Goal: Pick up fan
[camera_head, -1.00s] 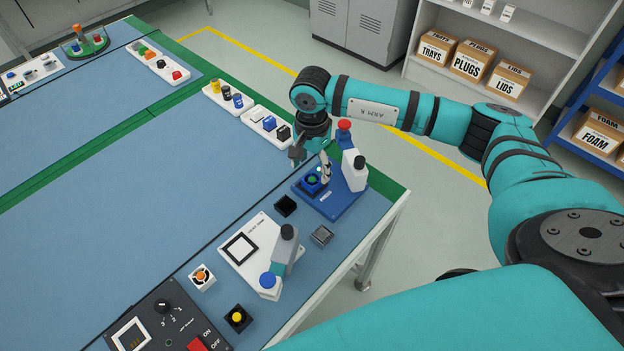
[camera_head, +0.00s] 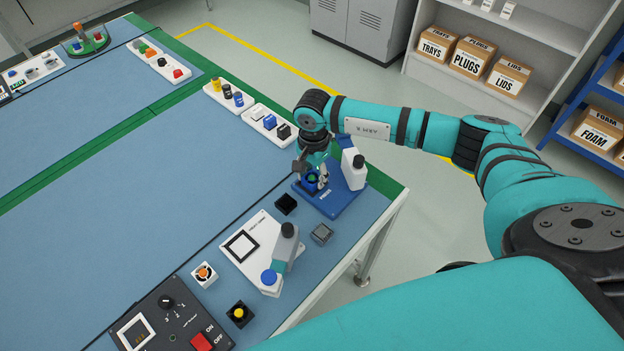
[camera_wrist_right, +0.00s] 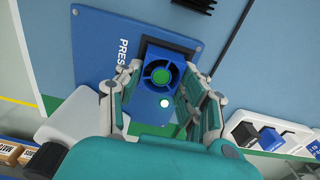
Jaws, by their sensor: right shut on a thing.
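A blue fan (camera_wrist_right: 152,88) with a green hub sits at the blue press station (camera_wrist_right: 108,58), in the middle of the right wrist view. In the head view the fan (camera_head: 312,181) is small and partly covered by my right gripper (camera_head: 313,176). In the right wrist view my right gripper (camera_wrist_right: 160,78) has one finger on each side of the fan and is shut on it. The fan is still low over the station; I cannot tell whether it touches. My left gripper is in neither view.
A black block (camera_head: 286,203) and a grey finned block (camera_head: 321,234) lie nearby.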

